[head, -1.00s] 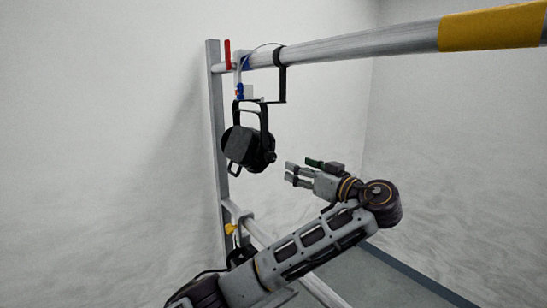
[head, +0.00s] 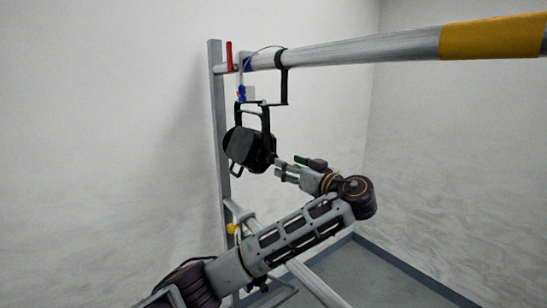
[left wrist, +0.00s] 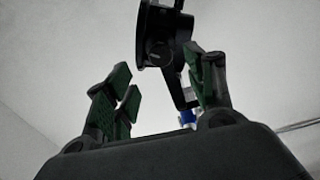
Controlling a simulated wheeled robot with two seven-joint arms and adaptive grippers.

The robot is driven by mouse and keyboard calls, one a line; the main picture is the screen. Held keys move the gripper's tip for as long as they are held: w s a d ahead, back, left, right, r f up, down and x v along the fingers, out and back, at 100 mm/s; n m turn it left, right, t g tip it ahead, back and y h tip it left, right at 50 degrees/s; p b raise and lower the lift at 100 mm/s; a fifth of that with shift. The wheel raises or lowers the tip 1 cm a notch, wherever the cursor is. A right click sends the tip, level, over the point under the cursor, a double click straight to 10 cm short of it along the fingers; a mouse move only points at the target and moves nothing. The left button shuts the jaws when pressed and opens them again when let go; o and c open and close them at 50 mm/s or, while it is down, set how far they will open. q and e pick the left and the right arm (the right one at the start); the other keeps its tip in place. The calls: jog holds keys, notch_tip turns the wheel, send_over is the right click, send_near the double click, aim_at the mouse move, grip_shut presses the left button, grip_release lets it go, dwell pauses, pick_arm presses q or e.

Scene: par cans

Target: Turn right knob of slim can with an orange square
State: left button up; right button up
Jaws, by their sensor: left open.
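A black par can (head: 249,149) hangs in its yoke from the upper metal pipe; no orange square can be made out on it. Its right-side knob is at or behind my fingertips in the head view and cannot be told apart. My left gripper (head: 279,168) is beside the can's lower right side, pointing at it. In the left wrist view the can (left wrist: 153,22) shows beyond the open fingers (left wrist: 160,88), with a gap between them and nothing held. Contact with the knob cannot be told. My right gripper is out of view.
The upper pipe (head: 350,48) with a yellow band (head: 492,37) runs above. A grey upright post (head: 216,120) stands behind the can. A lower rail (head: 310,284) passes beneath my left arm. The space right of the gripper is free.

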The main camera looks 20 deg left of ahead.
aim_at(273, 159)
pick_arm(q)
jog(key=shift+p+x, duration=1.35)
jog(key=shift+x, duration=2.95)
jog(key=shift+c, duration=0.4)
jog(key=c, duration=1)
